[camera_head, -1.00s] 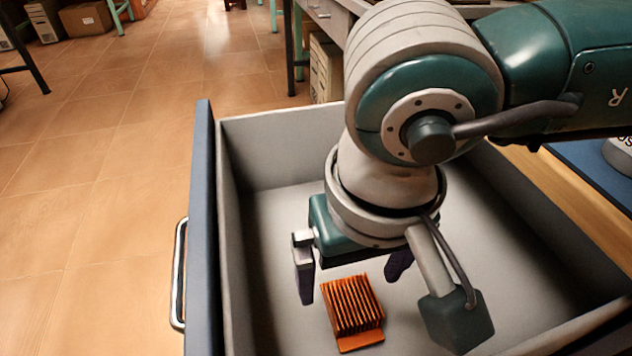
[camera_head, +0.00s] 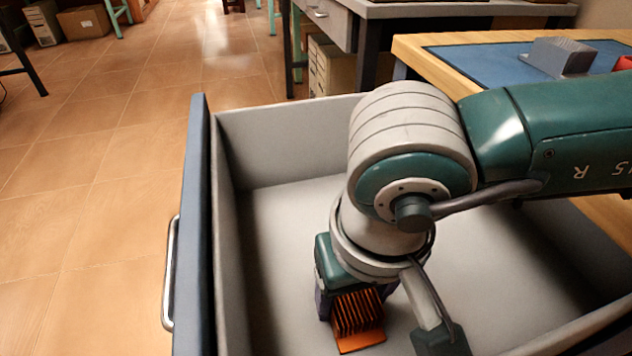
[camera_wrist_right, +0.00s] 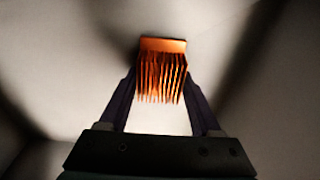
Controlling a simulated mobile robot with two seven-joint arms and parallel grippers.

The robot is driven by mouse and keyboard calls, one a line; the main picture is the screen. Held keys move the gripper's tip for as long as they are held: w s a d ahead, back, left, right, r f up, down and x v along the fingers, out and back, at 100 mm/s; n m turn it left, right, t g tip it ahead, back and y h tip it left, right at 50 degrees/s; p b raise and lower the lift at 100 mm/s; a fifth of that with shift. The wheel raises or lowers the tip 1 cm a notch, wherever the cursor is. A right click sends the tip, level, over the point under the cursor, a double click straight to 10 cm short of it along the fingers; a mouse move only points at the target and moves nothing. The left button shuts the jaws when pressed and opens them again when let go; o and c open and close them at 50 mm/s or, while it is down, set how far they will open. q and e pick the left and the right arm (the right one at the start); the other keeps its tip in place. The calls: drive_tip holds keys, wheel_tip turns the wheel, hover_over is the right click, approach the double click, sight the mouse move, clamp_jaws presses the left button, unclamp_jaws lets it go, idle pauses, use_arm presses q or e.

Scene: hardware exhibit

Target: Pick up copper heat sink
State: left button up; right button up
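The copper heat sink (camera_head: 358,315) is an orange finned block with a flat plate at one end. It rests on the floor of the open grey drawer (camera_head: 275,215). My right gripper (camera_wrist_right: 162,82) is down at the heat sink, with one dark finger close against each side of the fins in the right wrist view, so it looks shut on it. The heat sink (camera_wrist_right: 162,45) also shows there between the fingertips, its plate beyond them. In the head view the gripper body hides the far end of the heat sink and most of the fingers. My left gripper is not in view.
The drawer walls stand around my right gripper, with a blue front panel (camera_head: 194,235) and metal handle (camera_head: 172,275) at left. A wooden workbench with a blue mat (camera_head: 485,62) and a grey finned block (camera_head: 558,57) is at upper right.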

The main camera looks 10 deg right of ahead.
drive_tip(key=c, duration=0.4)
drive_tip(key=shift+r, duration=0.15)
